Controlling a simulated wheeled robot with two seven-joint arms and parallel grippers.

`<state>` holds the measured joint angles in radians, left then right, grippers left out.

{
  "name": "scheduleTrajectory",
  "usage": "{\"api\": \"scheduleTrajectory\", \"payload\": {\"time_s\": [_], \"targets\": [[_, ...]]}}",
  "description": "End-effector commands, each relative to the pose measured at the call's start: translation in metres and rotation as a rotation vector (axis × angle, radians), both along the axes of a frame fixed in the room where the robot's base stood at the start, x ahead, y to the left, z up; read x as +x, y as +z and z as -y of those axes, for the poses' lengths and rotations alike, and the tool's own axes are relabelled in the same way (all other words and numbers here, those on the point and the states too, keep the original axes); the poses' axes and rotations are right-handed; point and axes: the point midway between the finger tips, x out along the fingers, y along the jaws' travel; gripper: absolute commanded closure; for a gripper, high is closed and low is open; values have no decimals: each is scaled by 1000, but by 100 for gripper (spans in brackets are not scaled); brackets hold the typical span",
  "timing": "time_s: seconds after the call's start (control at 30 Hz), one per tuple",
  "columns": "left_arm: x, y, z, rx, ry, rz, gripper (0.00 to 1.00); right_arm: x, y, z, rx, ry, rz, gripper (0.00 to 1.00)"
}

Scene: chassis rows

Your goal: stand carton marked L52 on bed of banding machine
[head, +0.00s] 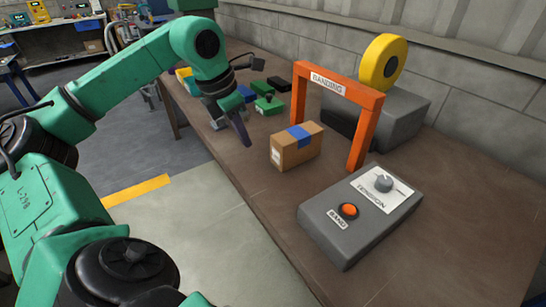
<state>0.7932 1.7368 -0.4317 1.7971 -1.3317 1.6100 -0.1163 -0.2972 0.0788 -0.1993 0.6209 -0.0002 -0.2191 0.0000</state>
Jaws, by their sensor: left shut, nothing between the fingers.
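A brown carton (295,150) with a blue strip over its top stands upright on the brown table. A small white label on its end face is too small to read. It is beside the orange arch (368,130) of the banding machine, which bears a BANDING sign. My right gripper is not in view.
A grey control box (335,235) with a knob and orange button stands in front of the arch. A grey block (400,118) and yellow reel (380,62) are behind it. Small green, blue and black boxes lie behind my left gripper. The table's right side is clear.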

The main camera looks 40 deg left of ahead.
Motion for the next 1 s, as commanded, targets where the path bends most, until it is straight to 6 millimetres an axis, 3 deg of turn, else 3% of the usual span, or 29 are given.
{"api": "scheduleTrajectory", "payload": {"time_s": [0.1, 0.5, 0.73, 1.0], "targets": [[3, -12, 1, 0, -1, -2, 100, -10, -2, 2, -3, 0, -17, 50], [27, -92, 9, -3, -3, -3, 100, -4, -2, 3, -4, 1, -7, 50], [59, -90, 19, -7, -4, 2, 100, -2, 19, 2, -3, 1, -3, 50], [66, -93, 20, -1, -2, 0, 100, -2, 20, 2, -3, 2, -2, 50]]}}
